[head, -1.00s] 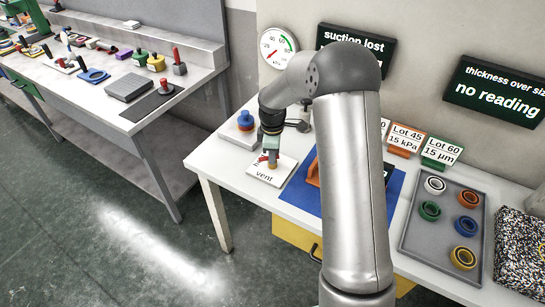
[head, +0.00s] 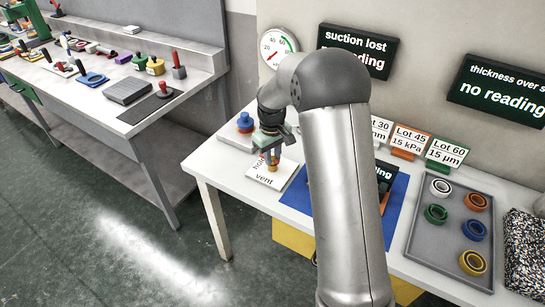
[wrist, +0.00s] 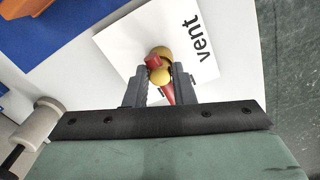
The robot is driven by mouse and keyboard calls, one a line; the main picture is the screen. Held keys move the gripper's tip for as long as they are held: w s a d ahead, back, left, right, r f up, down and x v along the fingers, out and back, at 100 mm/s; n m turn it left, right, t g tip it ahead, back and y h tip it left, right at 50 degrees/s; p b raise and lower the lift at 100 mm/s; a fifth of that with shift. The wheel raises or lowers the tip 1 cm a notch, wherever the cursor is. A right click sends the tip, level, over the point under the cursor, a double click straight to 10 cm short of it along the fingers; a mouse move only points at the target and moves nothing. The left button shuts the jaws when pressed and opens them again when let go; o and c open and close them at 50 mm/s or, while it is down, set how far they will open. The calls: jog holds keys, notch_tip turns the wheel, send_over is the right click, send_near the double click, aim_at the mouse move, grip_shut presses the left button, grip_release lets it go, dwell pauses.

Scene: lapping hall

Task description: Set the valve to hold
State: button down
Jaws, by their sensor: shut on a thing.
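The valve has a rounded brass body (wrist: 160,74) and a red lever (wrist: 167,95). It stands on a white plate (head: 285,175) marked "vent" at its front edge and "hol…", partly covered, at its left in the head view. In the wrist view the lever points down between the fingers, not at the "vent" word; its far end is hidden by my gripper. My gripper (wrist: 160,88) is shut on the valve, one finger on each side. In the head view my gripper (head: 271,157) is low over the plate.
A blue-topped round part (head: 245,121) stands behind the plate at the left. A blue mat (head: 297,195) lies to the right, partly behind my arm. A grey tray (head: 424,245) holds several coloured rings. A gauge (head: 277,47) and a "suction lost" screen (head: 356,50) are behind.

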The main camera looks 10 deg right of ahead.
jog(key=c, duration=2.2)
grip_release()
jog(key=shift+d+r+m, duration=0.1)
jog(key=shift+m, duration=0.5)
jog(key=c, duration=2.2)
grip_release()
jog(key=c, duration=1.2)
grip_release()
notch_tip(320, 180, up, 17)
jog(key=shift+a+r+b, duration=0.2)
jog(key=shift+b, duration=0.1)
jog(key=shift+s, duration=0.1)
